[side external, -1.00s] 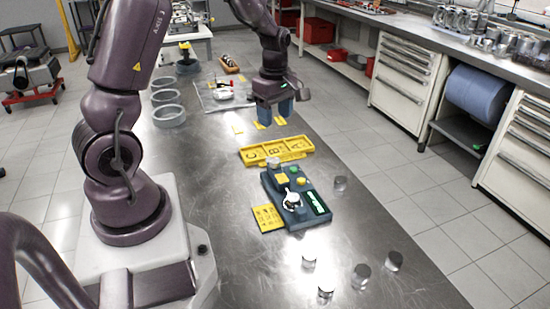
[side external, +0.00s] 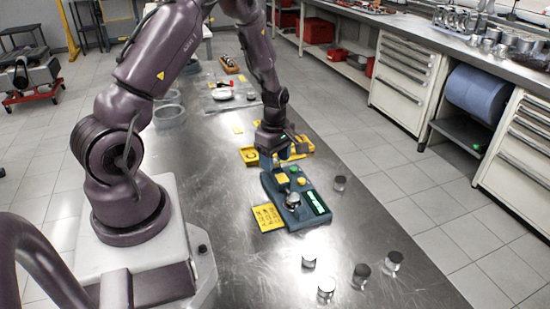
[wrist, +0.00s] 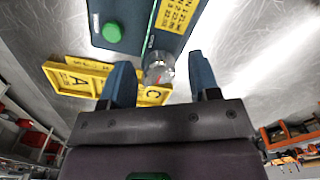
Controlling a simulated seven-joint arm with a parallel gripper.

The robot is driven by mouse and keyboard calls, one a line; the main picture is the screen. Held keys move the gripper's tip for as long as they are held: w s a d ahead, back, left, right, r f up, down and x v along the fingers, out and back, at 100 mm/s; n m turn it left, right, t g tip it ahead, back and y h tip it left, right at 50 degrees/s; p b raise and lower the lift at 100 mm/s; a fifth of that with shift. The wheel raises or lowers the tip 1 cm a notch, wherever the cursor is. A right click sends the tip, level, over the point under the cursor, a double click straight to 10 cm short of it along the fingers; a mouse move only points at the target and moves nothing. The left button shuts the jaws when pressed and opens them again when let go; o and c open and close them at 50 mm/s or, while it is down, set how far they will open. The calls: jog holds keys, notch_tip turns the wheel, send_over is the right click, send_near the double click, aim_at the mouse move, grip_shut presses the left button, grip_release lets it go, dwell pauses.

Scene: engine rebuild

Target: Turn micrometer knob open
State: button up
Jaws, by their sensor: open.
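The blue-grey micrometer station (side external: 310,222) lies on the steel bench, with green and yellow buttons, a lit green display (side external: 317,202) and a round metallic piece (side external: 293,200) on top. My gripper (side external: 274,163) is low over its far end. In the wrist view my gripper (wrist: 158,64) is open, with its two blue fingers apart. A shiny metallic cylinder, apparently the knob (wrist: 158,70), shows between them at the station's edge. Contact with the fingers cannot be told. In the side view my gripper hides this cylinder. A green button (wrist: 112,31) shows in the wrist view.
A yellow lettered tray (side external: 248,155) lies just beyond the station, close to my gripper. A yellow label card (side external: 268,217) lies at the station's left. Several small metal cylinders, one at the front (side external: 326,288), stand on the near bench. Clear rings (side external: 168,112) stand farther back.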

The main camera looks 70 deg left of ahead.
jog(key=shift+f, duration=0.1)
jog(key=c, duration=0.9)
